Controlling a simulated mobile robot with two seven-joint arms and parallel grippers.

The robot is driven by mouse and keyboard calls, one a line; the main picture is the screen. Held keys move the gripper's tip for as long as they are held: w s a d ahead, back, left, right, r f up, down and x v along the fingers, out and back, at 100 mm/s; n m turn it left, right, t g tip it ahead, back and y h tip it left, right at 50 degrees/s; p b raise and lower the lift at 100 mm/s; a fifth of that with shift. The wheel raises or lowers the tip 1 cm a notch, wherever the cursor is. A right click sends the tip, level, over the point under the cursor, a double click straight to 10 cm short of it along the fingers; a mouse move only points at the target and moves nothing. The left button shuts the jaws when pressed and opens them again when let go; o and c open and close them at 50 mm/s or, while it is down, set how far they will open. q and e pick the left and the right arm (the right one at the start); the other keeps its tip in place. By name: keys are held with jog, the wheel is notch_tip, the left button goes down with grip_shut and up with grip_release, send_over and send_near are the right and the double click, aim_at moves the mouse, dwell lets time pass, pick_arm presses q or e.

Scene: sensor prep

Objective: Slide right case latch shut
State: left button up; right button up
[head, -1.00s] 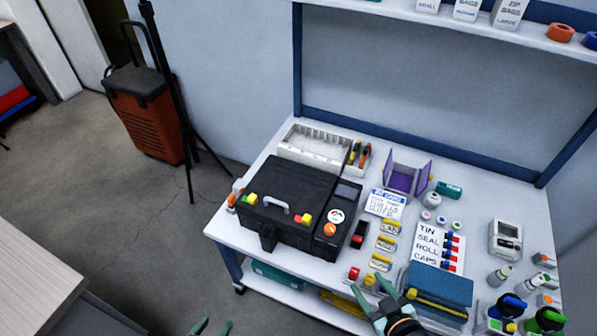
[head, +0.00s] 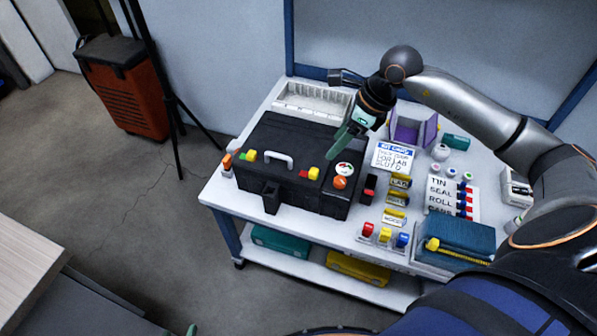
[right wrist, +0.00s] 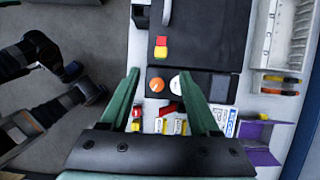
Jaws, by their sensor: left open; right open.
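The black case (head: 309,196) sits on the left of the white bench. Its right latch (head: 309,173) is a small red and yellow piece near the front edge; it also shows in the right wrist view (right wrist: 160,47). My right gripper (head: 337,148) is open and empty above the case's right end, behind and right of the right latch. In the right wrist view its open fingers (right wrist: 159,78) lie around the orange knob and white dial, apart from the latch. Only the tips of my left gripper (head: 180,331) show at the bottom edge.
A white handle (head: 276,158) stands on the case between the latches. A white compartment tray (head: 312,100) is behind, and a purple holder (head: 410,131) and sign (head: 393,157) are to the right. Small coloured items stand at the front edge.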

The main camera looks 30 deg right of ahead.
aim_at(314, 171)
jog(key=x, duration=1.2)
jog(key=shift+d+f+b, duration=0.15)
jog(key=shift+f+b, duration=0.05)
jog(key=shift+b, duration=0.15)
jog(key=shift+c, duration=0.3)
grip_shut()
dwell(0.5)
